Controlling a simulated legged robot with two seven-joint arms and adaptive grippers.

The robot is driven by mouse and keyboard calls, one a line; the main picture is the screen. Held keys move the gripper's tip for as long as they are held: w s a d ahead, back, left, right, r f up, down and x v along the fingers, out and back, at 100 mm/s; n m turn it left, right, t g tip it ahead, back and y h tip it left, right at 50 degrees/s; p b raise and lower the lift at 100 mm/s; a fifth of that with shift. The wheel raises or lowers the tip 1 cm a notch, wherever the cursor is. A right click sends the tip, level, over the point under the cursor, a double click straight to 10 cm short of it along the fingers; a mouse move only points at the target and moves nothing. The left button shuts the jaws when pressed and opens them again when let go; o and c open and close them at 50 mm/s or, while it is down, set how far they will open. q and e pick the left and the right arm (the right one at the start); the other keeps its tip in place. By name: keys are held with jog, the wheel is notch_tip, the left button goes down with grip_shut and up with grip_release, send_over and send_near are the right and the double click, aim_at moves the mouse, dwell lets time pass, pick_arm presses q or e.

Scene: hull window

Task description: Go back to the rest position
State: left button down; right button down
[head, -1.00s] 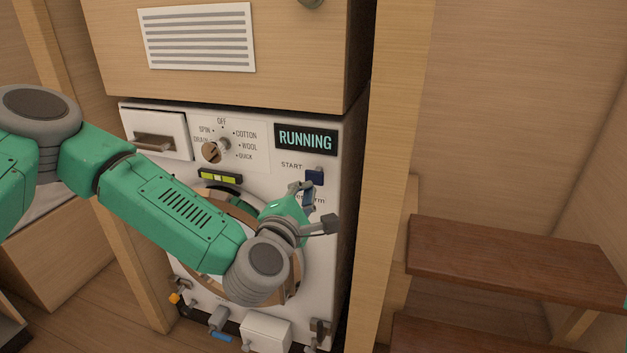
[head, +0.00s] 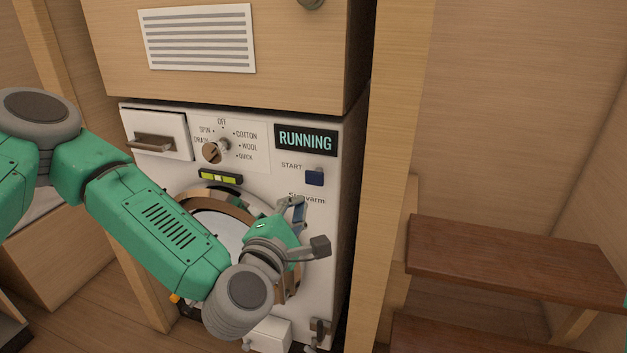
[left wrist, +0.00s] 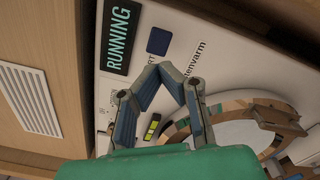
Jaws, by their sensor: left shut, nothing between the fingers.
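My left gripper (head: 290,208) is in front of the white washing machine (head: 330,160), below the dark blue START button (head: 314,178). Its fingers are shut with nothing between them, and they stand apart from the button. In the left wrist view the fingertips (left wrist: 166,72) meet below the START button (left wrist: 158,41). The display (head: 306,140) reads RUNNING. My left arm comes in from the left and covers part of the round door (head: 216,203). My right gripper is not in view.
A wooden post (head: 392,160) stands right of the machine, with dark wooden steps (head: 510,262) beyond it. A wooden cabinet (head: 290,60) with a vent (head: 196,38) is above. The dial (head: 211,153) and drawer (head: 158,136) are on the machine's upper front.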

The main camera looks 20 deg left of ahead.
pick_arm(q)
jog(key=s+d+f+m+g+h+p, duration=0.4)
jog(key=s+f+m+g, duration=0.5)
jog(key=s+f+m, duration=0.7)
jog(key=s+a+f+m+g+y+p, duration=0.1)
jog(key=s+a+f+m+g+y, duration=0.1)
jog(key=s+a+f+m+g, duration=0.2)
jog(key=s+a+f+m+g+y+p, duration=0.1)
jog(key=s+a+f+m+g, duration=0.3)
jog(key=s+a, duration=0.7)
jog(key=shift+s+a+f+y, duration=0.25)
jog(key=shift+f+y, duration=0.2)
jog(key=shift+y, duration=0.45)
